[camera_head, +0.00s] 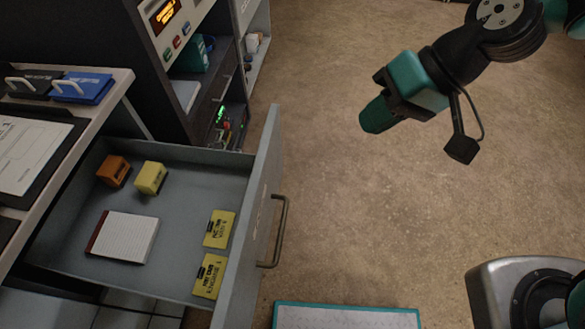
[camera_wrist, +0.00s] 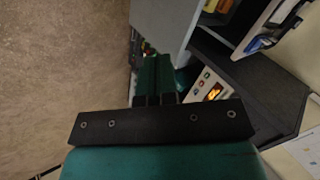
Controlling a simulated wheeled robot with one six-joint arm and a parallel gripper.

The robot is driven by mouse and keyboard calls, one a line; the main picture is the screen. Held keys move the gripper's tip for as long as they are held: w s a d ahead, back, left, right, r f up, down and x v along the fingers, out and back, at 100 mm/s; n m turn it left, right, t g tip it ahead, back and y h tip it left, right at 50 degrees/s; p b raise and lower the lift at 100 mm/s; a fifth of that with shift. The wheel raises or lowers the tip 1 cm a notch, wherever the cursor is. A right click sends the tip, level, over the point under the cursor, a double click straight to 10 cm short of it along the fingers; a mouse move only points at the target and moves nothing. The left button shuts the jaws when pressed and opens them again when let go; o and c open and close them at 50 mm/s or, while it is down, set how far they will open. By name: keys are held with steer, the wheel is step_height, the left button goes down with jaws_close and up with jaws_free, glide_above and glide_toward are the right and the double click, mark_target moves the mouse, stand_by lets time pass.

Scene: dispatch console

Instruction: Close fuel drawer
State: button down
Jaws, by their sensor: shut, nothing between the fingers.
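The fuel drawer (camera_head: 183,207) is a grey drawer pulled far out from the console at the left of the head view. Its front panel (camera_head: 256,200) faces right and carries a bar handle (camera_head: 279,232). Inside lie an orange block (camera_head: 114,171), a yellow block (camera_head: 150,178), a notepad (camera_head: 124,237) and two yellow cards (camera_head: 218,228) (camera_head: 209,276). My gripper (camera_head: 372,121) is shut and empty, above open floor to the right of the drawer and apart from the handle. In the wrist view its green fingers (camera_wrist: 154,80) show together.
A dark console cabinet (camera_head: 157,62) with a lit display stands behind the drawer. The console top (camera_head: 60,165) at left holds a clipboard and blue and black handled items. A teal-edged board (camera_head: 345,316) is at the bottom. The floor between is clear.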

steer(key=w+a+f+m+t+y+b, duration=0.1)
steer(key=w+f+m, duration=0.2)
steer(key=f, duration=0.6)
steer(key=w+a+f+m+y+b, duration=0.1)
steer(key=w+f+m+b, duration=0.1)
steer(key=f, duration=0.6)
steer(key=p, duration=0.1)
glide_toward(277, 170)
steer(key=x, duration=0.5)
steer(key=shift+s+d+f, duration=0.15)
steer(key=shift+s+f, duration=0.05)
steer(key=shift+f, duration=0.35)
steer(key=shift+w+a, duration=0.1)
steer(key=shift+a, duration=0.55)
steer(key=shift+a, duration=0.1)
